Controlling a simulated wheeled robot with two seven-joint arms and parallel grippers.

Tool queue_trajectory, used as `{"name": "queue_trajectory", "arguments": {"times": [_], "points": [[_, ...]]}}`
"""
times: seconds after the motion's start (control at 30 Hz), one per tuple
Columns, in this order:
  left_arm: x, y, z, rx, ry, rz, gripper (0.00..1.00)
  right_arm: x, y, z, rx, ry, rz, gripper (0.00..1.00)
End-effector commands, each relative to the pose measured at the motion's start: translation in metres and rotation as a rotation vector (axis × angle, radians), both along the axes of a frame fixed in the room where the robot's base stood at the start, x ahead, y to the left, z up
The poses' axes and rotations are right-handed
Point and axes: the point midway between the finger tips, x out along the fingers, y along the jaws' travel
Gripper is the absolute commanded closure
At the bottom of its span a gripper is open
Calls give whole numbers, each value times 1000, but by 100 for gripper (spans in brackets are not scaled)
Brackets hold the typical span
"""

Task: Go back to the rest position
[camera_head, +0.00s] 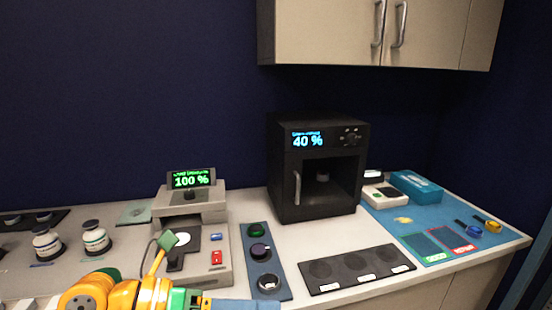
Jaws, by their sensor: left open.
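My left gripper (186,270) shows at the bottom left, on a yellow and orange arm with green parts. It is open, and I see nothing held in it. It is in front of and partly over the grey device (218,262) with the green "100 %" display (191,179). A green-tipped part of it stands up before the device's white disc and dark plate. My right gripper is not in view.
A black chamber (281,190) reading "40 %" stands open-fronted at the back. Two bottles (95,239) (46,243) stand left. A blue strip (256,236) with several round items and a dark tray (330,284) lie in front. A blue mat (400,222) is right. A cabinet (320,35) hangs above.

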Motion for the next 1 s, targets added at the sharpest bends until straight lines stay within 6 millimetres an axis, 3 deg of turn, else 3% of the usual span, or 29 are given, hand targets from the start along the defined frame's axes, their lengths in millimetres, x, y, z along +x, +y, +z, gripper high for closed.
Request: {"name": "queue_trajectory", "arguments": {"times": [0.03,0.1,0.17,0.2,0.23,0.27,0.33,0.43,0.5,0.6,0.7,0.83,0.87,0.9,0.93,1.0], "points": [[-8,-19,20,-195,33,-10,36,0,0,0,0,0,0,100],[-7,-27,62,-559,111,44,36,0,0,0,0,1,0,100],[10,-7,91,-903,232,183,36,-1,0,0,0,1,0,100],[30,20,94,-1121,338,329,36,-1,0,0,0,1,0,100],[45,44,85,-1266,426,464,36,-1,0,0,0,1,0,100],[59,69,67,-1388,523,611,36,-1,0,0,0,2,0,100],[73,113,8,-1557,724,935,36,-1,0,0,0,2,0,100],[59,147,-84,-1633,984,1351,36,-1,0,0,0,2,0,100],[35,156,-138,-1615,1138,1588,36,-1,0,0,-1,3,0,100],[-7,158,-195,-1537,1325,1862,36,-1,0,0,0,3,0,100],[-52,153,-235,-1424,1486,2080,36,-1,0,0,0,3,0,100],[-112,141,-269,-1235,1674,2313,36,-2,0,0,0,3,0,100],[-126,137,-274,1178,-1707,-2347,36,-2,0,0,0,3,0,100],[-144,133,-280,1075,-1707,-2333,36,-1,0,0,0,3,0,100],[-150,131,-288,1031,-1705,-2329,36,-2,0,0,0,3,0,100],[-143,131,-316,1016,-1697,-2340,36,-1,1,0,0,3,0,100]]}}
